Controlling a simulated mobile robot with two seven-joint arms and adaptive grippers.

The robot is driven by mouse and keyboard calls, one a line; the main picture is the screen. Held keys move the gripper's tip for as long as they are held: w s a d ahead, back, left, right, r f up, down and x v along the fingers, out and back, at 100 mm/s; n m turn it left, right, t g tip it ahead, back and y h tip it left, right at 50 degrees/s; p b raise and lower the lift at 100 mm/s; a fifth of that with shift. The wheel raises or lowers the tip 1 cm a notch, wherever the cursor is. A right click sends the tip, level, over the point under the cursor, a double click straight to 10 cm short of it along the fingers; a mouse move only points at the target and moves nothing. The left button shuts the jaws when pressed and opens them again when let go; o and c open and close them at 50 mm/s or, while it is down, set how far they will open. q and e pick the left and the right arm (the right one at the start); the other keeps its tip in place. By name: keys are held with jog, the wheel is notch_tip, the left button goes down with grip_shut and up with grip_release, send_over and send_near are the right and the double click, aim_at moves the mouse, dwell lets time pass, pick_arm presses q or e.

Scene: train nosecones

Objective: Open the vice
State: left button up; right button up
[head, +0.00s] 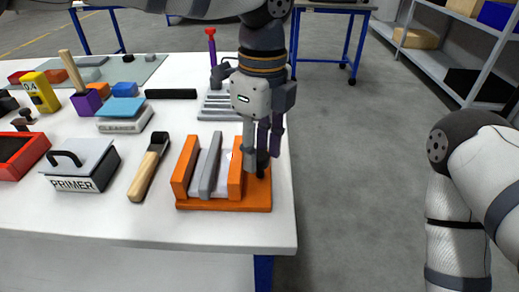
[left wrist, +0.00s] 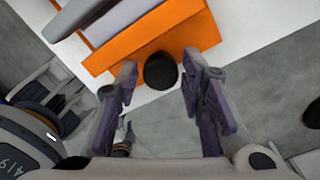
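The orange vice (head: 222,203) stands near the right front corner of the white table. It has a grey bar (head: 209,168) between its orange jaws. A black round knob (head: 262,168) sits at its right end, partly hidden by my fingers. My left gripper (head: 261,158) points down over that end. In the left wrist view the vice (left wrist: 150,40) is at the top, and its black knob (left wrist: 160,71) lies between the two spread purple-grey fingers of my left gripper (left wrist: 160,66). A gap shows on both sides of the knob. My right gripper is out of view.
A wooden-handled brush (head: 148,170) and a PRIMER box (head: 82,166) lie left of the vice. A grey ribbed block (head: 217,105) and a black bar (head: 171,94) are behind it. Open floor (head: 350,170) lies beyond the table's right edge.

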pick_arm(q)
jog(key=shift+f, duration=0.4)
grip_shut()
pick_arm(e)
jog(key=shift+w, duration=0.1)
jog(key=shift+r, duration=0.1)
pick_arm(q)
jog(key=shift+r+n+p, duration=0.2)
jog(key=shift+n+p, duration=0.25)
jog(key=shift+n, duration=0.65)
jog(key=shift+f+n, duration=0.15)
jog(key=shift+n, duration=2.25)
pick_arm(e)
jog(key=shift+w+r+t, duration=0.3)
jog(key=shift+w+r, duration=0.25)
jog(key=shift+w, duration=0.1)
pick_arm(q)
jog(key=shift+n, duration=0.3)
